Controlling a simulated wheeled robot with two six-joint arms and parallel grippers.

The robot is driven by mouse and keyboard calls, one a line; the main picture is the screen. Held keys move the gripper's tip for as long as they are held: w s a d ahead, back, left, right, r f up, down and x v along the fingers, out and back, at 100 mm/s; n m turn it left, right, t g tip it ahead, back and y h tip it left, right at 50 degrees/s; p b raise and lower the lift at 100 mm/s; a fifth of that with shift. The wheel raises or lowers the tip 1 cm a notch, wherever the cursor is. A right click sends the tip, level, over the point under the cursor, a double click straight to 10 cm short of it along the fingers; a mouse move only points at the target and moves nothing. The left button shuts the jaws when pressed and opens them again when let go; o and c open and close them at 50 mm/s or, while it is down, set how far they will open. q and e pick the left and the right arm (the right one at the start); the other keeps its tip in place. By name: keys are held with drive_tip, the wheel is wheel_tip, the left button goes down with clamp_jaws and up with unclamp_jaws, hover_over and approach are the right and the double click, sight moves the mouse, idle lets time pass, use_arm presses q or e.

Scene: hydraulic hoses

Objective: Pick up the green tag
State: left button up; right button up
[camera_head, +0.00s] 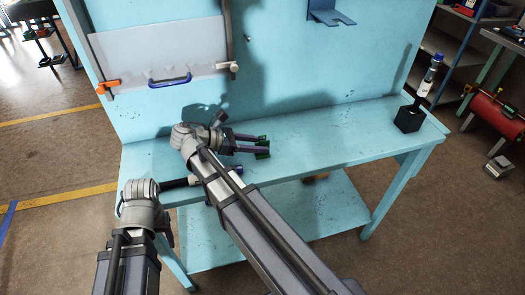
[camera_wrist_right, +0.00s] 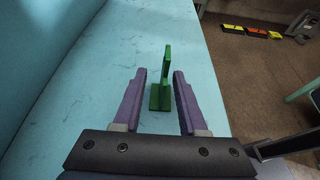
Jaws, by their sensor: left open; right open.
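The green tag (camera_wrist_right: 160,97) shows in the right wrist view as a flat green base with a thin upright plate on the pale blue bench. In the head view, it shows as green pieces (camera_head: 262,154) at the end of my right gripper (camera_head: 260,144). My right gripper is open, its purple fingers (camera_wrist_right: 159,78) on either side of the tag, with visible gaps in the wrist view. My left gripper (camera_head: 190,182) is low near the bench's front edge. My right arm crosses in front of it and hides most of its fingers.
The blue workbench (camera_head: 320,137) is clear to the right up to a black block holding a bottle-like item (camera_head: 409,118). A back panel with a blue handle (camera_head: 170,80) rises behind my grippers. A lower shelf (camera_head: 300,215) lies under the bench.

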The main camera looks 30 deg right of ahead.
sight(273, 153)
drive_tip(key=shift+s+d+f+b, duration=0.25)
drive_tip(key=shift+d+f+b, duration=0.05)
drive_tip(key=shift+d, duration=0.15)
drive_tip(key=b+x, duration=0.1)
drive_tip(key=x, duration=0.2)
drive_tip(key=shift+s+d+f, duration=0.15)
drive_tip(key=shift+d+b, duration=0.3)
clamp_jaws()
